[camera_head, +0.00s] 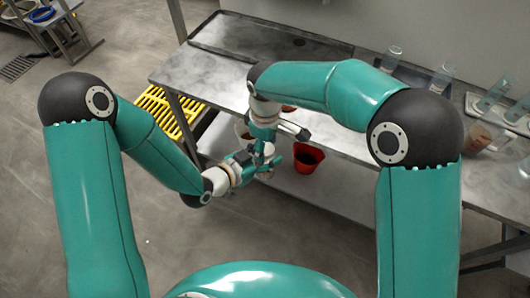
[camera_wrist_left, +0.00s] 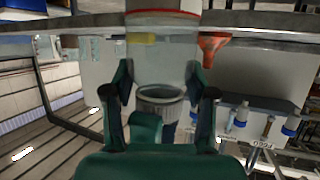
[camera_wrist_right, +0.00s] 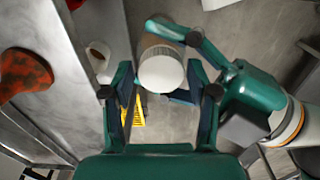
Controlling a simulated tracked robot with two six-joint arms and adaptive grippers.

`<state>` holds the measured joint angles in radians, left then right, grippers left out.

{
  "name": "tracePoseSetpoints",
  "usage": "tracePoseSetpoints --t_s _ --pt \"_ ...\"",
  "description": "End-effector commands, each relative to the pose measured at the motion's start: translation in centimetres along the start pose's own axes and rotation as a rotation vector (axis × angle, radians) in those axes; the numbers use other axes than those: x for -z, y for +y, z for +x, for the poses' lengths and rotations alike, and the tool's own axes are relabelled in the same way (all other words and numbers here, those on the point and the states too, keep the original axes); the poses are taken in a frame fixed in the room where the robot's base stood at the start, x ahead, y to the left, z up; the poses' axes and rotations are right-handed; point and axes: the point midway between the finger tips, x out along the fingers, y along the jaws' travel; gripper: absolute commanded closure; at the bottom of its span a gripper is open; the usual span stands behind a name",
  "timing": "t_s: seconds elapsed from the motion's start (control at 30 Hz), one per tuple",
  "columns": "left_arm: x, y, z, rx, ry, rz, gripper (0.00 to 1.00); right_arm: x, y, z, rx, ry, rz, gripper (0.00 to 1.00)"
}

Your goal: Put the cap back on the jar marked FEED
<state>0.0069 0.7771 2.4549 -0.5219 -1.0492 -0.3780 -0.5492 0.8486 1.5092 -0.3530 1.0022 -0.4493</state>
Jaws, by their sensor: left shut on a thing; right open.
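My left gripper (camera_wrist_left: 160,85) is shut on a pale, roundish jar (camera_wrist_left: 162,55). A grey ribbed ring (camera_wrist_left: 160,93) shows at one end of it; I cannot tell whether this is a cap or the neck. In the right wrist view the jar shows a white round end (camera_wrist_right: 160,74) and a brownish body behind. My right gripper (camera_wrist_right: 160,98) is open, its fingers to either side of that end, with no clear contact. In the head view both grippers meet near the lower shelf, partly hiding the jar. I can read no FEED mark on it.
A red cup-like thing (camera_head: 308,158) stands on the lower shelf (camera_head: 330,190). Glass vessels (camera_head: 441,78) stand on the table's right side. A yellow crate (camera_head: 168,112) is at left.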

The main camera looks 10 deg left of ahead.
Motion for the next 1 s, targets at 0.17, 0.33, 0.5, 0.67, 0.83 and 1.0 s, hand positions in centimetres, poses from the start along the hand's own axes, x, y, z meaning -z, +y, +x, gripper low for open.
tracePoseSetpoints --t_s 0.17,0.33,0.5,0.67,0.83,1.0 --pt "0.05 -0.01 0.00 0.000 0.001 0.001 1.00 -0.01 0.01 0.10 0.000 0.000 0.001 0.41" --pt "0.05 -0.01 0.00 0.000 0.001 0.000 1.00 -0.02 0.01 0.08 0.000 0.000 0.001 0.53" --pt "0.04 0.00 -0.01 0.000 0.001 0.000 1.00 -0.03 0.04 0.07 -0.001 0.000 0.000 0.81" --pt "0.03 0.02 -0.02 0.000 0.001 0.000 1.00 -0.04 0.08 0.06 -0.002 0.000 0.008 0.93" --pt "0.01 0.03 -0.03 -0.001 0.000 0.000 1.00 -0.04 0.11 0.05 -0.002 0.000 0.007 0.45" --pt "0.03 0.01 -0.02 0.000 0.001 0.000 1.00 -0.03 0.07 0.05 -0.001 0.000 0.007 0.22"
